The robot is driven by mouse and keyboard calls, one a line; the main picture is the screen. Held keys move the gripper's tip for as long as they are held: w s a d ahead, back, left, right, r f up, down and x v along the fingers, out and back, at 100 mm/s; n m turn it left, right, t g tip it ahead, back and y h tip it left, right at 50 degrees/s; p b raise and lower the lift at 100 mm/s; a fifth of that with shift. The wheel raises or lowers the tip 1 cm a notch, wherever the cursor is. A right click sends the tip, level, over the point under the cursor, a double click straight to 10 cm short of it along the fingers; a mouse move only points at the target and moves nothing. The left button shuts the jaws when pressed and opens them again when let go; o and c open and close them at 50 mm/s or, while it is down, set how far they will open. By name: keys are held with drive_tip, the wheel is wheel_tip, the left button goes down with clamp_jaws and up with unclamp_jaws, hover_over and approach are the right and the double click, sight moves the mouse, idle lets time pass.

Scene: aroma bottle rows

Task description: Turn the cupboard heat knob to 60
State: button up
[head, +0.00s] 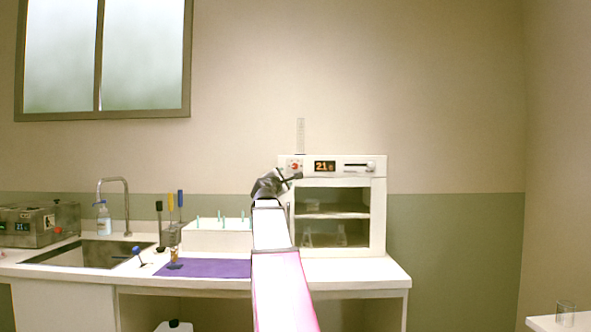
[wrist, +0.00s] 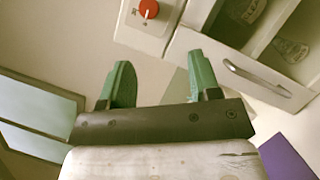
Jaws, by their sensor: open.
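The red heat knob (head: 295,166) sits on the top panel, left of the display. It also shows at the top edge of the wrist view (wrist: 149,9), with a small light mark; its setting cannot be read. My gripper (head: 297,177) is just below and in front of the knob in the head view. In the wrist view its green fingers (wrist: 162,75) are apart, with nothing between them, and the knob lies beyond the tips, not touched.
The door handle (wrist: 245,80) sticks out close to the right finger in the wrist view. A white rack (head: 216,238), purple mat (head: 215,268) and sink (head: 85,254) lie to the left. The wall right of the cupboard is clear.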

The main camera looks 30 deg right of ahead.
sight(295, 167)
drive_tip(key=x, duration=0.3)
drive_tip(key=r+x, duration=0.1)
drive_tip(key=x, duration=0.7)
drive_tip(key=shift+s+d+r, duration=0.2)
drive_tip(key=shift+r, duration=0.2)
drive_tip(key=c, duration=0.9)
